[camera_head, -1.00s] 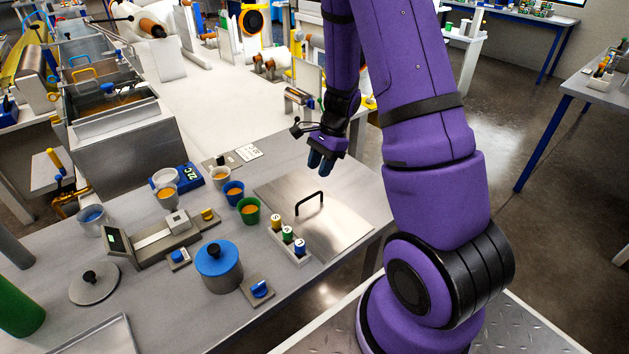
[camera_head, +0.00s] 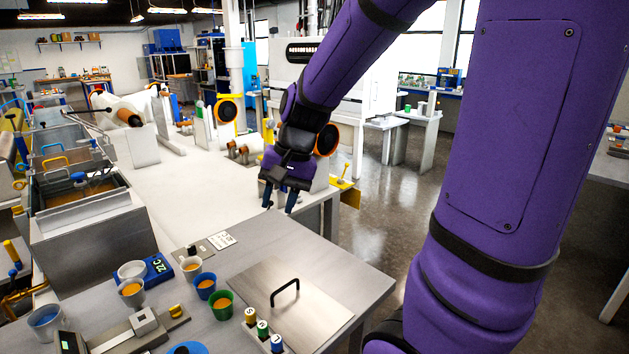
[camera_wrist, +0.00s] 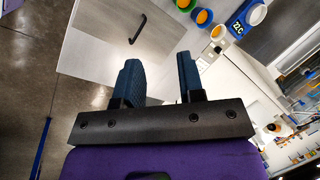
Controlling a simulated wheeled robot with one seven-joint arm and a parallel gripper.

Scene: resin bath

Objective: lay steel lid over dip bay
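The steel lid (camera_head: 312,306) is a flat rectangular plate with a black bar handle (camera_head: 285,292), lying on the grey bench. It also shows in the wrist view (camera_wrist: 98,42), with its handle (camera_wrist: 138,28) above and left of my fingers. My gripper (camera_head: 280,199) is in the air beyond the lid and apart from it. Its two blue fingers are spread with nothing between them, as the wrist view shows (camera_wrist: 159,72). The steel tank (camera_head: 90,228) at left holds amber liquid (camera_head: 84,196); I take it as the dip bay. Its far part is partly hidden by equipment.
Cups of orange resin, a green one (camera_head: 221,306) and a blue one (camera_head: 205,287), stand left of the lid. Small capped bottles (camera_head: 262,330) are close to its left front. A blue scale (camera_head: 157,268) is near the tank. A white surface (camera_head: 180,205) stretches behind the bench.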

